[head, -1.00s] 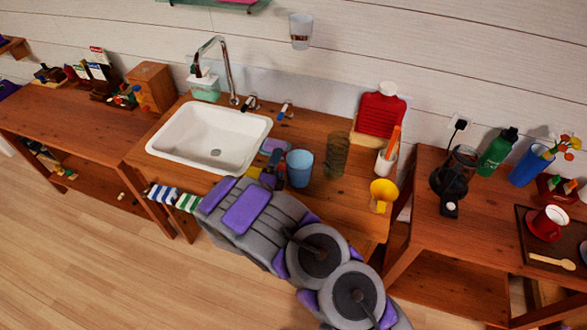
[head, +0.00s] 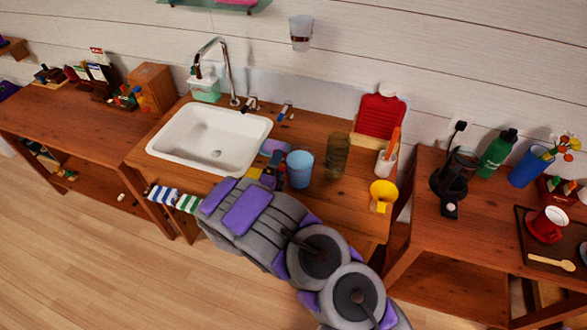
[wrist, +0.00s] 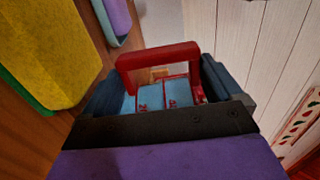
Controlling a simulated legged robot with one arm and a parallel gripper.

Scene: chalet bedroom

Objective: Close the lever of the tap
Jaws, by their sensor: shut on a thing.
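The tap has a tall chrome spout (head: 228,68) behind the white sink (head: 212,140) in the head view. Two small handles stand at its base: a dark-tipped one (head: 250,104) and one with a bluish tip (head: 286,111) to its right. My gripper (head: 270,178) is at the counter's front, right of the sink and well short of both handles. In the wrist view my gripper (wrist: 160,85) is shut on a red-and-blue thing (wrist: 158,57) that I cannot identify. The wrist view shows no tap handle clearly.
A yellow-green sponge (wrist: 45,50) lies close beside my gripper. A blue cup (head: 299,168) and a brownish glass (head: 337,156) stand to its right. A purple-and-teal piece (head: 274,146) lies towards the tap. A yellow cup (head: 383,192) stands further right.

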